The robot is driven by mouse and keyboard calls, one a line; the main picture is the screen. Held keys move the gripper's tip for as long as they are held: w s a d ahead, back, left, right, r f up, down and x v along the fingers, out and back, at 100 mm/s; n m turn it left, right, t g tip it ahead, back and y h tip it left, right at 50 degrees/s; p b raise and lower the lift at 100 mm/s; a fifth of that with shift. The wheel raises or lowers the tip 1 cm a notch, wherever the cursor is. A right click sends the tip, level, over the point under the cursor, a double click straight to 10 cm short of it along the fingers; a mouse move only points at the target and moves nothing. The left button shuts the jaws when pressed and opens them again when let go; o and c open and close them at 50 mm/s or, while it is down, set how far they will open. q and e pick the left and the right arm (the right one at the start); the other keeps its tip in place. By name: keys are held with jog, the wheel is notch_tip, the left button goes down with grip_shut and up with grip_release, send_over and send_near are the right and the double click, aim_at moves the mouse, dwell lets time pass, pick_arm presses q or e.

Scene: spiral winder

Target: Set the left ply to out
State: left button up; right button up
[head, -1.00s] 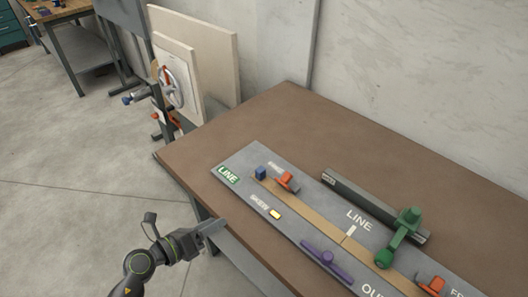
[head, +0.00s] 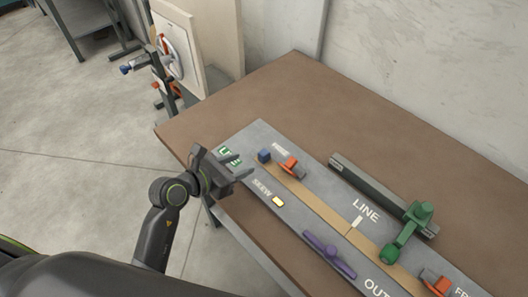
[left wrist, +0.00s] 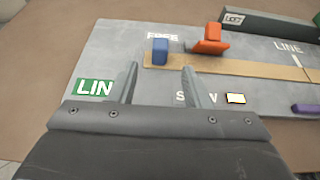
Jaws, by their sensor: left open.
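The grey panel (head: 262,135) lies on the brown table and bears a tan strip (head: 318,204). A small blue block (head: 264,155) and an orange piece (head: 292,167) sit at the strip's left end. My left gripper (head: 237,166) is open and empty over the panel's left end, left of the blue block. In the left wrist view the blue block (left wrist: 160,51) appears just beyond and between the fingertips. A purple bar (head: 329,253) lies near the front edge. A green handle (head: 405,235) and another orange piece (head: 436,282) are farther right. Which part is the left ply, I cannot tell.
A dark rail (head: 375,190) runs behind the strip. A yellow lamp (head: 278,201) is lit by SKEW, and a green LINE label (head: 229,157) is at the panel's left end. The table's back left (head: 295,90) is bare. Pale boards (head: 215,40) lean at the wall.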

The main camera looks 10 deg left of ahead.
aim_at(260, 156)
pick_arm(q)
jog(key=x, duration=1)
jog(key=shift+r, duration=0.1)
jog(key=shift+c, duration=0.3)
grip_shut()
